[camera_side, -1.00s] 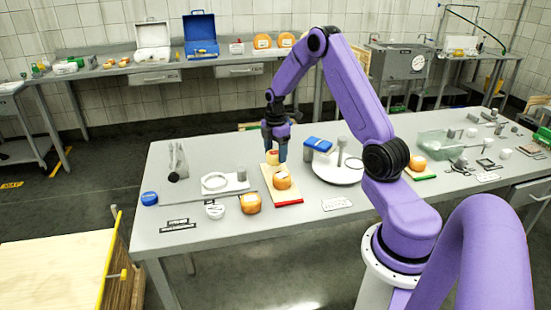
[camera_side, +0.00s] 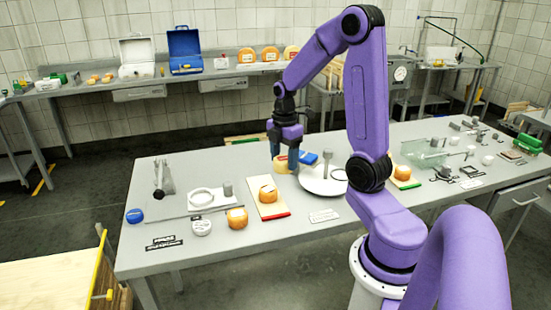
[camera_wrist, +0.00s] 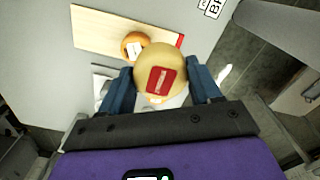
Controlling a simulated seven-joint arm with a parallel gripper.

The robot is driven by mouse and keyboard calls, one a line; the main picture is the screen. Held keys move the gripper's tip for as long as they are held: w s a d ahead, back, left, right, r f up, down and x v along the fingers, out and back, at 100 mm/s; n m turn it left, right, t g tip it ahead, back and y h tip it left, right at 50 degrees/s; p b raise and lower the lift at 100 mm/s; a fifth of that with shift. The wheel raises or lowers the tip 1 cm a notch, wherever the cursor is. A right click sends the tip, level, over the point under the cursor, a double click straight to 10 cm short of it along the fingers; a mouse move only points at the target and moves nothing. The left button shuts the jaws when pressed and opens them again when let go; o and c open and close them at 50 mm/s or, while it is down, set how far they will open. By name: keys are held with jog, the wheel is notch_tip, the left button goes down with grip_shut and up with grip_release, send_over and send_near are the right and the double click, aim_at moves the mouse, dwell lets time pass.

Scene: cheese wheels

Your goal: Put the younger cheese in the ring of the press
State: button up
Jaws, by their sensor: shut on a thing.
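My gripper (camera_side: 285,164) is shut on a pale yellow cheese (camera_side: 280,167), which looks raised above the table by the far end of the cutting board (camera_side: 264,211). In the wrist view the pale cheese (camera_wrist: 147,61) has a red label and sits between both blue fingers. An orange cheese (camera_side: 267,195) with a white label rests on the board and also shows in the wrist view (camera_wrist: 129,45). The white ring (camera_side: 193,203), which looks like the press ring, lies on a plate left of the board. I see nothing inside it.
A round white dish (camera_side: 322,187) with a post, and a blue object (camera_side: 309,157), are close on the right. A grey cylinder (camera_side: 228,187) stands beside the ring.

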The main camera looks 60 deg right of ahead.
jog(key=w+a+r, duration=0.1)
jog(key=w+a, duration=0.9)
jog(key=a, duration=0.3)
send_near(202, 199)
jog(key=shift+s+f, duration=0.35)
jog(key=shift+s, duration=0.25)
jog(key=shift+w+f, duration=0.6)
jog(key=shift+f, duration=1.65)
jog(key=shift+f, duration=0.2)
